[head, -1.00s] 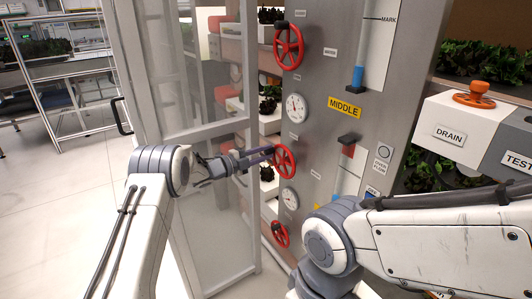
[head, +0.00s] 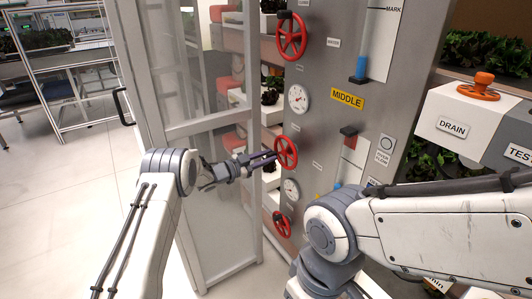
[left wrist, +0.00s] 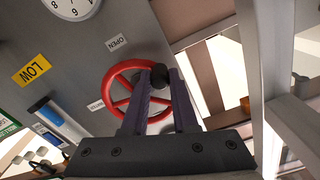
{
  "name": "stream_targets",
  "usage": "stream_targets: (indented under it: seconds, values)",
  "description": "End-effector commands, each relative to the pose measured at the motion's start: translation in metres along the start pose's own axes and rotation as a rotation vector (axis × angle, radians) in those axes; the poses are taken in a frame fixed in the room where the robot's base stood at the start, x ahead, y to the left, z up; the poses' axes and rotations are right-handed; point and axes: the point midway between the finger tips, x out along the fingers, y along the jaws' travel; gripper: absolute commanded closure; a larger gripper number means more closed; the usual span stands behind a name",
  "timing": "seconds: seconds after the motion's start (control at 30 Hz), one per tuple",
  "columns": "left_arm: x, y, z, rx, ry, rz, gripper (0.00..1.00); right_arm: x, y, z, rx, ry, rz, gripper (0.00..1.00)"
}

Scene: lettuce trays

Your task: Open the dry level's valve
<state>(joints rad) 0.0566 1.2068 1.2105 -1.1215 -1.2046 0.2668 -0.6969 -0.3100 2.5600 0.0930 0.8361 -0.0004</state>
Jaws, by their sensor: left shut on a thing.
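A grey panel (head: 325,120) carries red valve wheels in a column. An OPEN label (left wrist: 116,42) is beside that wheel. An upper red wheel (head: 291,37) and a lower red wheel (head: 282,224) are apart from the gripper. I cannot tell from the gauges or tubes which level is dry. My right gripper is out of view.
A glazed door frame (head: 219,122) stands close left of the panel, beside my left arm. A yellow MIDDLE sign (head: 347,99) is on the panel. A DRAIN box (head: 462,122) with an orange knob (head: 479,85) is at the right. Open floor lies left.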

Motion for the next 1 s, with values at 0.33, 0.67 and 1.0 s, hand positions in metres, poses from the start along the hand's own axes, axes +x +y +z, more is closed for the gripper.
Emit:
stream_targets:
  seconds: [0.33, 0.67, 1.0]
  values:
    - [-0.002, 0.017, 0.011, -0.335, -0.006, -0.001, 1.00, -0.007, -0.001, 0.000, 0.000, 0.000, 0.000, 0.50]
    - [-0.002, 0.033, 0.014, -0.646, -0.006, -0.002, 1.00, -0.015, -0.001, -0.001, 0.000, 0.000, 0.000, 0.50]
    - [-0.002, 0.048, 0.013, -0.909, -0.005, -0.002, 1.00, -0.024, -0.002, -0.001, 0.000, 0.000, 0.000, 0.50]
